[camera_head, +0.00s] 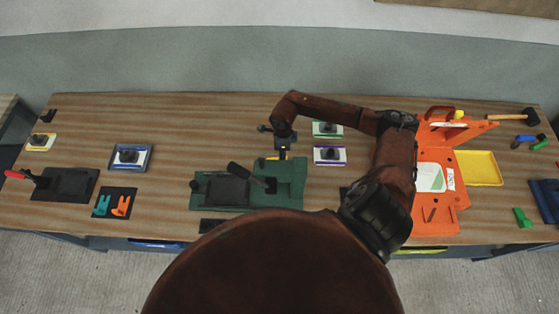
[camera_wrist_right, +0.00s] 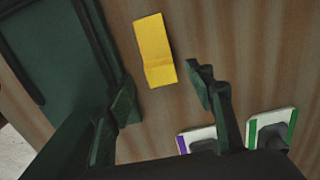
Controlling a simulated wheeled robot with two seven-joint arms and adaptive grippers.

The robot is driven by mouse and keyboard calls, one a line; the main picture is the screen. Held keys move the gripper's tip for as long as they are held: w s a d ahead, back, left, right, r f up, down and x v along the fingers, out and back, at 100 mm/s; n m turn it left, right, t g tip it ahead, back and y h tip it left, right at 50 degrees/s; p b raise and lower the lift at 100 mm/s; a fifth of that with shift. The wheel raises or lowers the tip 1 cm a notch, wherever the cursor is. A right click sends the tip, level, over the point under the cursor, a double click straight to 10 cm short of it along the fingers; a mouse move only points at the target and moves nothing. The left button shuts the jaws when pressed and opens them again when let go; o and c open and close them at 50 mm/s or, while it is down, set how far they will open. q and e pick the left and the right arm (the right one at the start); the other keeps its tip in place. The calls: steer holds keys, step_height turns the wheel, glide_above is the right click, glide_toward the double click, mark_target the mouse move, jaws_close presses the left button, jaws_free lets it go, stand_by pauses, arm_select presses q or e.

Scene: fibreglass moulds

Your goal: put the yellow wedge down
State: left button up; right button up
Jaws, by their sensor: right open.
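The yellow wedge (camera_wrist_right: 155,50) lies on the wooden table in the right wrist view, beside the dark green fixture (camera_wrist_right: 55,50). In the head view only a small yellow part of it (camera_head: 272,158) shows beside my gripper. My right gripper (camera_head: 282,153) is over the table just behind the green fixture (camera_head: 291,174). In the wrist view its two fingers (camera_wrist_right: 163,90) are spread apart, with nothing between the tips. The wedge shows beyond the fingertips and apart from them. My left gripper is not in view.
A purple-edged plate (camera_head: 323,161) and a green-edged plate (camera_head: 320,135) with dark knobs lie right of my gripper. Farther right are an orange mould (camera_head: 434,218) and a yellow tray (camera_head: 479,168). Bare table (camera_head: 210,140) lies left of my gripper.

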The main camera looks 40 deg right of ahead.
steer(key=shift+f, duration=1.25)
steer(key=shift+c, duration=0.6)
steer(key=c, duration=1.2)
steer(key=shift+r, duration=0.15)
